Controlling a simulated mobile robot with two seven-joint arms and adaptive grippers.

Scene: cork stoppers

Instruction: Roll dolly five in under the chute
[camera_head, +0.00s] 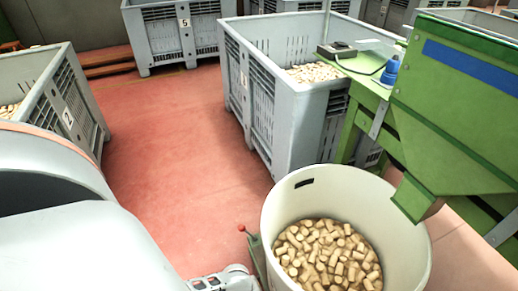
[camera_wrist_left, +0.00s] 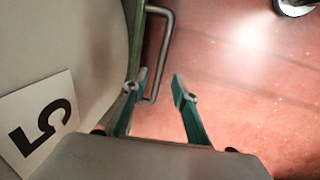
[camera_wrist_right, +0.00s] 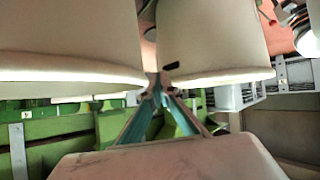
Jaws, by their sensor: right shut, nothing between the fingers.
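In the left wrist view, a plate marked 5 (camera_wrist_left: 38,120) is on a pale curved wall, beside a grey bent handle bar (camera_wrist_left: 166,45). My left gripper (camera_wrist_left: 158,88) is open, with the bar's lower end between its fingertips; contact is unclear. My right gripper (camera_wrist_right: 158,82) is shut and empty near cream tubs (camera_wrist_right: 215,35).
Grey slatted crates stand around: one with corks (camera_head: 262,120) beside the green machine (camera_head: 460,110), one at the left (camera_head: 68,105), and one marked 5 (camera_head: 178,40) at the back. The red floor (camera_head: 175,165) between them is clear.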

